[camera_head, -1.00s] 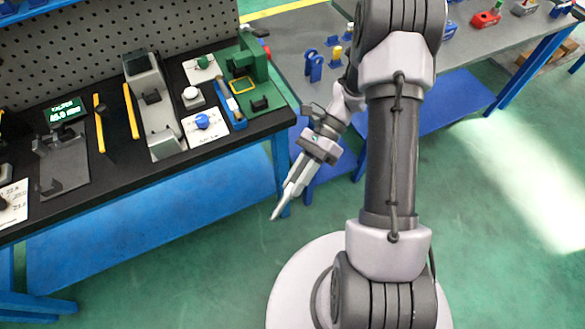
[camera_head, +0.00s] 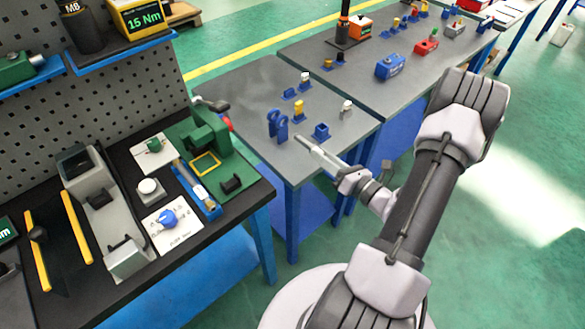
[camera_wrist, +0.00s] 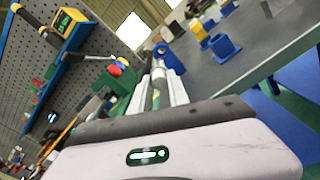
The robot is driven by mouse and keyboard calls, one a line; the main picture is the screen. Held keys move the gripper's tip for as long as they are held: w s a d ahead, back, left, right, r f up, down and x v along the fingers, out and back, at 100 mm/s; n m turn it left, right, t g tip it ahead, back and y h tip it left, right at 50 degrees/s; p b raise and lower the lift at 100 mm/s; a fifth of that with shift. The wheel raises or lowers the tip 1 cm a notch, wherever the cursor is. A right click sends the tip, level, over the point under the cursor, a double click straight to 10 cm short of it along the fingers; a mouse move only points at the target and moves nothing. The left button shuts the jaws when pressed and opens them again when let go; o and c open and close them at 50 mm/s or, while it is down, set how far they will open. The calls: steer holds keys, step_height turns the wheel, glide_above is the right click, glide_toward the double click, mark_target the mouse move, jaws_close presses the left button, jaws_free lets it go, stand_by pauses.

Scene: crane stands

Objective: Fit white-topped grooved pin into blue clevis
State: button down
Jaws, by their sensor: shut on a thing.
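The blue clevis (camera_head: 278,126), with two upright rounded lugs, stands near the front left of the grey table. It also shows in the wrist view (camera_wrist: 172,60), just beyond my fingertips. My gripper (camera_head: 303,142) is shut and points left toward the clevis, its tips to the right of it in the head view. In the wrist view, my gripper (camera_wrist: 160,88) is shut on a slim pin with a white end (camera_wrist: 158,70), which I take as the white-topped grooved pin. Its grooves are too small to see. I cannot tell the gap between pin and clevis.
A blue square socket (camera_head: 321,131) stands close to my gripper. A yellow-topped pin (camera_head: 298,110) and a white-topped piece (camera_head: 347,106) stand nearby on the grey table (camera_head: 250,88). A green fixture (camera_head: 208,135) is on the black bench to the left.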

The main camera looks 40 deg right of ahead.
mark_target(300, 137)
steer(key=shift+h, duration=0.3)
steer(key=shift+w, duration=2.5)
steer(key=shift+w+a+p, duration=0.15)
steer(key=shift+w+p, duration=0.1)
steer(key=shift+w, duration=1.75)
steer(key=shift+w+a+p, duration=0.15)
steer(key=shift+w+p, duration=0.1)
steer(key=shift+w, duration=1.75)
steer(key=c, duration=1.2)
jaws_free()
steer(key=s, duration=0.5)
steer(key=shift+d, duration=0.25)
